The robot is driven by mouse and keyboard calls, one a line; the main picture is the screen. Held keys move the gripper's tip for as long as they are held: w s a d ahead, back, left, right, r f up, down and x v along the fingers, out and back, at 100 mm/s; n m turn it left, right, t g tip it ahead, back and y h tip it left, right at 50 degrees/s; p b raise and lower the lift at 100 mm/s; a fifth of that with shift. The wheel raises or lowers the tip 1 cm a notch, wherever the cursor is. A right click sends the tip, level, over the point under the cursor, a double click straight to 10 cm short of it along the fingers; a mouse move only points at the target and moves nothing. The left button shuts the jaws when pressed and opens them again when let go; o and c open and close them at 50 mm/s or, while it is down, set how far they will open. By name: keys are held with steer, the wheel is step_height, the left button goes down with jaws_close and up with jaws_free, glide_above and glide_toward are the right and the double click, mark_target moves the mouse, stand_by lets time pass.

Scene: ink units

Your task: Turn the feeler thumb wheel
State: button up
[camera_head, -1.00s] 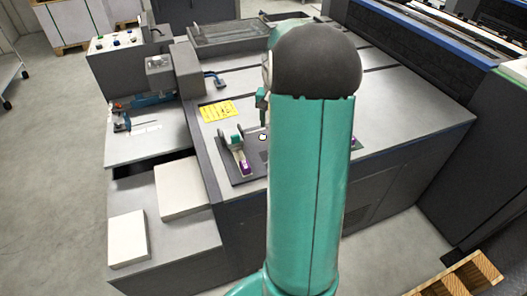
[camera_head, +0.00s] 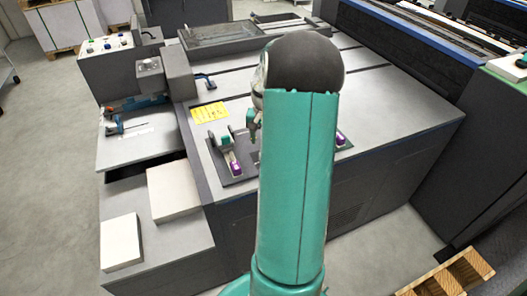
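A dark plate (camera_head: 243,173) with small fittings lies on the grey machine top, around the middle of the view. On its left side stands a lever-like fitting with a purple part (camera_head: 234,168). A second purple part (camera_head: 340,139) shows just right of my arm. I cannot tell which fitting is the feeler thumb wheel; it may be behind my arm. My gripper (camera_head: 253,130) shows only as a small teal and dark piece at the left edge of my arm, over the plate. Its fingers are too small and too hidden to read, and contact cannot be told.
A yellow label (camera_head: 209,113) lies on the machine top behind the plate. Two pale blocks (camera_head: 172,192) (camera_head: 121,241) sit on the lower left ledge. A control box (camera_head: 108,68) stands at the back left. A wooden pallet (camera_head: 455,275) is at the lower right.

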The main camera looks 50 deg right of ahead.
step_height(320, 180, down, 6)
steer(key=shift+f, duration=0.2)
steer(key=c, duration=1)
steer(key=shift+m, duration=2.1)
steer(key=o, duration=1)
steer(key=shift+r, duration=0.15)
step_height(320, 180, up, 14)
steer(key=shift+f, duration=0.2)
